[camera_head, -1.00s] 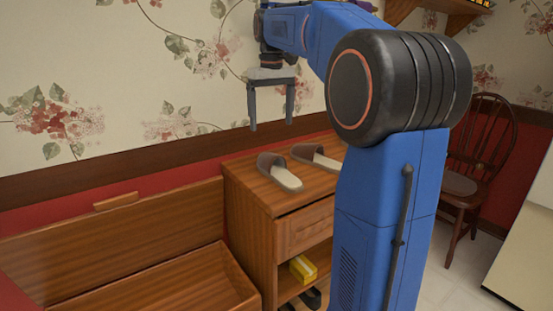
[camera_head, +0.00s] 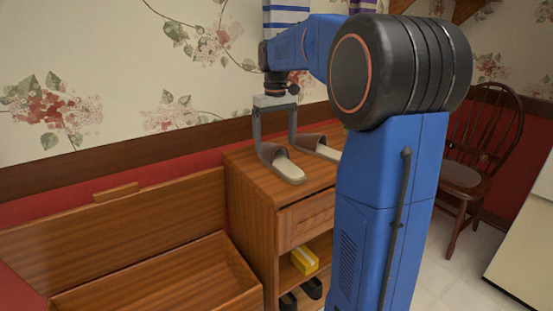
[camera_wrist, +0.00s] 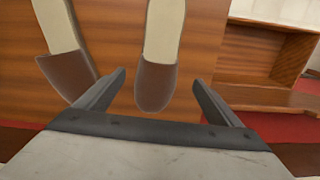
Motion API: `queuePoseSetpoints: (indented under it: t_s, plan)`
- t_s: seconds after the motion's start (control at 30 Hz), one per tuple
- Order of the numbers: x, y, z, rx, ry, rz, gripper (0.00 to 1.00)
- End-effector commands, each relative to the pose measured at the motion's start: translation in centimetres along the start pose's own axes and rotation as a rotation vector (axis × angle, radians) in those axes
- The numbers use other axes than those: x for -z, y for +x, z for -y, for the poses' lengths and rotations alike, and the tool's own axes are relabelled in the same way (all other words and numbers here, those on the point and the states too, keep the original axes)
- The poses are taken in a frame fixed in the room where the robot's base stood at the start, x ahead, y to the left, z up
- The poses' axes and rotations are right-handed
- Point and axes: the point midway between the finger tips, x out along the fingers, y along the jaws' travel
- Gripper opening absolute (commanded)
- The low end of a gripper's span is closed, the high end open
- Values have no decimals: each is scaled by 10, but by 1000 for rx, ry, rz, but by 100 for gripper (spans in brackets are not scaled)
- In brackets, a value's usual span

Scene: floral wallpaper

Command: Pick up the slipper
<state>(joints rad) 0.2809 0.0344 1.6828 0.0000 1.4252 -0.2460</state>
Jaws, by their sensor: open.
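Two slippers with brown toe straps and pale soles lie side by side on the wooden cabinet top (camera_head: 245,166). The left slipper (camera_head: 288,170) is nearer the open bench; the other slipper (camera_head: 318,147) is partly hidden behind my arm. My gripper (camera_head: 276,147) points down, open and empty, over the brown toe end of the left slipper. In the wrist view, that slipper (camera_wrist: 157,85) lies between the spread fingers (camera_wrist: 158,82), its toe towards the gripper. The other slipper (camera_wrist: 68,65) is outside the fingers, at the left. I cannot tell whether the fingers touch anything.
A wooden bench box (camera_head: 150,270) stands open to the left of the cabinet. A yellow box (camera_head: 304,261) and dark shoes (camera_head: 312,288) sit on the cabinet's lower shelves. The papered wall (camera_head: 100,110) is close behind. A wooden chair (camera_head: 485,150) stands at the right.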

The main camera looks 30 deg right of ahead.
Motion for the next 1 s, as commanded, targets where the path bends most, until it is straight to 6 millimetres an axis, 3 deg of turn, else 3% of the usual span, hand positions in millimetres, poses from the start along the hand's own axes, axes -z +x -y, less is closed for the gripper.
queuePoseSetpoints:
  t_s: [0.17, 0.5, 0.8, 1.0]
  plan:
    - [1, 10, -1, 0, 0, 0, 88]
    - [2, 51, -5, 0, 0, 0, 88]
    - [2, 55, -5, 0, 0, -1, 88]
    - [2, 54, -5, 0, 0, -1, 41]
